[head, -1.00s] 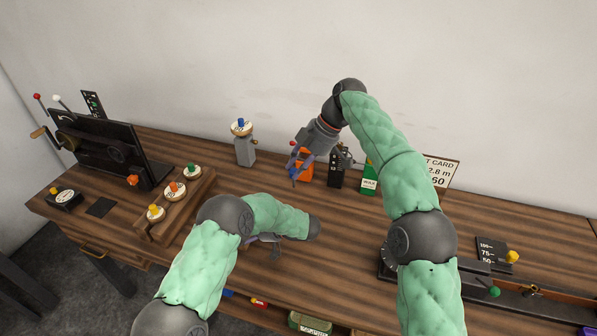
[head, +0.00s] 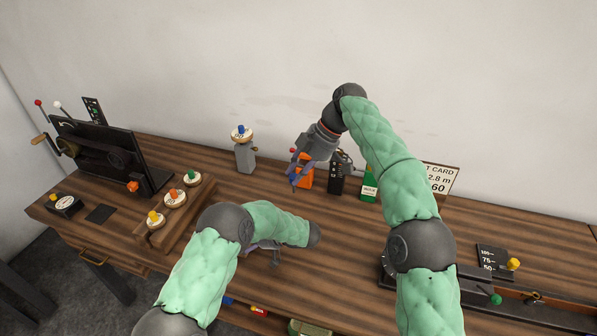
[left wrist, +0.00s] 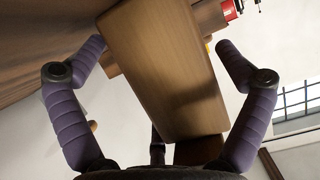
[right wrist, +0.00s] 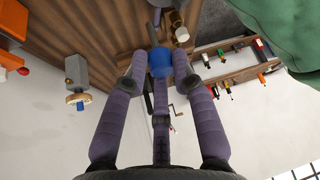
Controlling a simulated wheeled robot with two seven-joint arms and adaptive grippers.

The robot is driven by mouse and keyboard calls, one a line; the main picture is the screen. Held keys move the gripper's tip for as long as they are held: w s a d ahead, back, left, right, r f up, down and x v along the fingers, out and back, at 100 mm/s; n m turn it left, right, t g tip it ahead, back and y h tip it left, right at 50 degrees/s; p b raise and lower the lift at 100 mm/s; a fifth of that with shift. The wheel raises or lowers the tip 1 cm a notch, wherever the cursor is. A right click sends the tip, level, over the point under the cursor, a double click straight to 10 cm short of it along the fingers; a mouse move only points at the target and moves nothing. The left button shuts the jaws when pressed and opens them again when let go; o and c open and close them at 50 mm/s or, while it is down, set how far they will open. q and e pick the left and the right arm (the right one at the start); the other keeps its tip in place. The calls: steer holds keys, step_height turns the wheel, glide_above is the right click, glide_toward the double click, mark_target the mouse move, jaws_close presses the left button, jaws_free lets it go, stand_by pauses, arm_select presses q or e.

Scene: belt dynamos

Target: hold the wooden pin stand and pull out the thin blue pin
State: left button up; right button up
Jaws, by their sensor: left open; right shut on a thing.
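My right gripper (head: 295,184) is above the bench, in front of the orange box. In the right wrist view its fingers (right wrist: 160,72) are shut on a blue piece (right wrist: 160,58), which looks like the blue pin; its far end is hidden. My left gripper is mostly hidden under its own forearm in the head view. In the left wrist view its fingers (left wrist: 160,62) are open, one on each side of a long wooden block (left wrist: 165,75), likely the pin stand. I cannot tell whether they touch it. The stand is hidden in the head view.
A grey post (head: 245,158) with a blue knob on a white disc stands left of my right gripper. An orange box (head: 305,172) and a green box (head: 370,184) stand at the back. A wooden tray (head: 152,238) with knobbed discs is at the left.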

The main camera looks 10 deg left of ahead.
arm_select(q)
steer(key=v, duration=1.2)
steer(key=shift+a+f, duration=0.1)
steer(key=shift+f, duration=0.05)
steer(key=x, duration=1.2)
arm_select(e)
steer(key=shift+f, duration=0.7)
steer(key=shift+r, duration=0.15)
